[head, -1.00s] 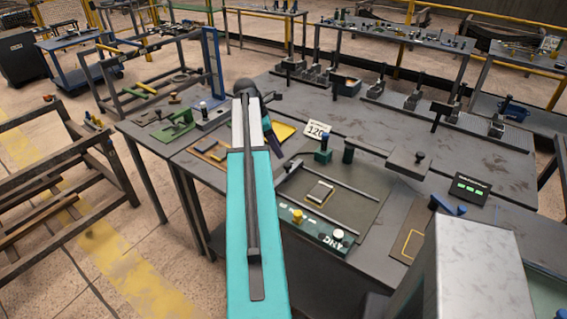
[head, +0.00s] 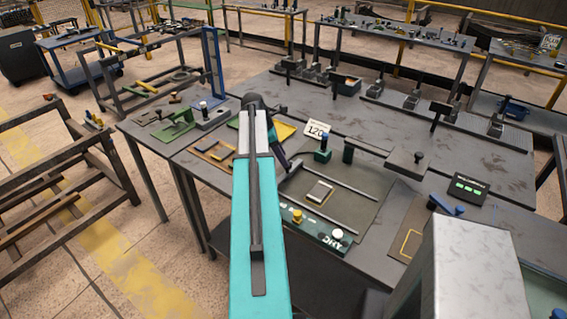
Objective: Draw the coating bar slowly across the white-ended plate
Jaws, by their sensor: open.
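A dark green plate fixture (head: 352,208) with two long rails lies on the bench right of my arm. A small plate (head: 319,192) with a pale edge lies between the rails. I cannot tell for sure which part is the coating bar; a green block with a blue knob (head: 322,152) and a dark green block (head: 348,152) stand at the fixture's far side. My gripper (head: 292,165) is small and dark, open, near the rails' left end. My teal arm hides part of the fixture's left side, and the fingertips are hard to make out.
A front panel with a yellow knob (head: 297,216) and a white knob (head: 337,234) edges the fixture. A number sign (head: 317,130), a flat block with a handle (head: 406,162) and a green-lit display (head: 468,188) stand nearby. The bench's middle back (head: 385,120) is mostly clear.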

